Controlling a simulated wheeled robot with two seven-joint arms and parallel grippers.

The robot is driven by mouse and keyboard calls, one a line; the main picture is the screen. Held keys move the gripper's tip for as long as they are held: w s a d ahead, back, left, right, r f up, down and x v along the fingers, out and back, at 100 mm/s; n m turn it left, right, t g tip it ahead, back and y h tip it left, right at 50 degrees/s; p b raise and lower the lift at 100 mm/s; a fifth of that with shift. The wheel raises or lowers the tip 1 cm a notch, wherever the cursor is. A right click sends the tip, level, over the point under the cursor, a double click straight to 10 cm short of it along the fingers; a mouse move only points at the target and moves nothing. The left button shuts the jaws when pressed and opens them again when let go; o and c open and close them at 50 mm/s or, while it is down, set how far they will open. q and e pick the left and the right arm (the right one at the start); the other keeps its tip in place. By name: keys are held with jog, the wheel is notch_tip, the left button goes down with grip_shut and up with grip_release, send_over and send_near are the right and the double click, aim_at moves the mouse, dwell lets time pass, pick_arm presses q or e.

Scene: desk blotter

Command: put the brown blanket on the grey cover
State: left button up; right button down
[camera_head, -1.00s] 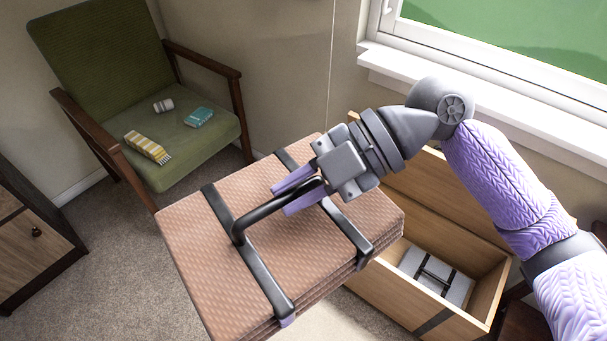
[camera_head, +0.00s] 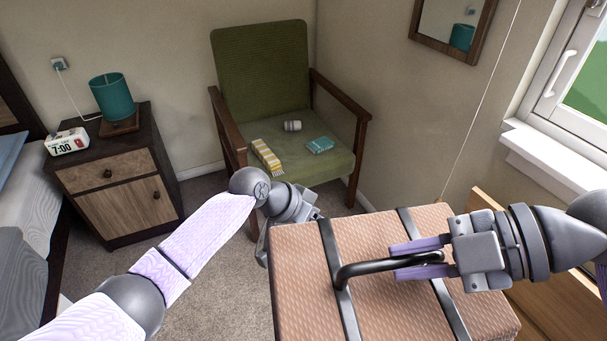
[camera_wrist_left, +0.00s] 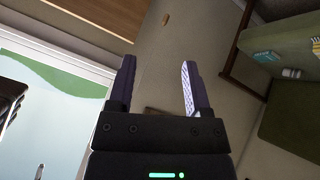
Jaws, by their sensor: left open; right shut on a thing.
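The brown blanket (camera_head: 300,290) is a thick folded bundle with two black straps and a black handle. It hangs in front of me at the lower right of the head view. My right gripper (camera_head: 394,262) is shut on its handle. A grey cover (camera_head: 18,268) lies on the bed at the left edge, only partly in view and well left of the blanket. My left arm reaches in from the lower left, and its gripper is partly hidden behind the blanket's left edge. In the left wrist view my left gripper (camera_wrist_left: 157,85) is open and empty.
A nightstand (camera_head: 118,190) with a teal lamp (camera_head: 111,94) and a clock (camera_head: 67,142) stands beside the bed. A green armchair (camera_head: 262,65) holds a striped yellow cloth, a teal item and a small roll. Carpet between is clear.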

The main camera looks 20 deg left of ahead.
pick_arm(q)
jog(key=s+d+r+m+g+h, duration=0.1)
jog(key=d+r+m, duration=0.15)
jog(key=r, duration=0.45)
jog(key=s+d+r+m+g+h, duration=0.1)
jog(key=d+r+m, duration=0.15)
jog(key=r, duration=0.45)
notch_tip(320, 180, up, 12)
jog(key=m+g+y, duration=0.4)
jog(key=m, duration=0.6)
send_over(344, 268)
jog(key=a, duration=0.4)
jog(key=x, duration=0.3)
jog(key=w+x, duration=0.1)
jog(key=x, duration=0.7)
jog(key=shift+w+a+f, duration=0.15)
jog(key=shift+a+f, duration=0.05)
jog(key=shift+f, duration=0.2)
grip_shut()
pick_arm(e)
jog(key=shift+s, duration=0.1)
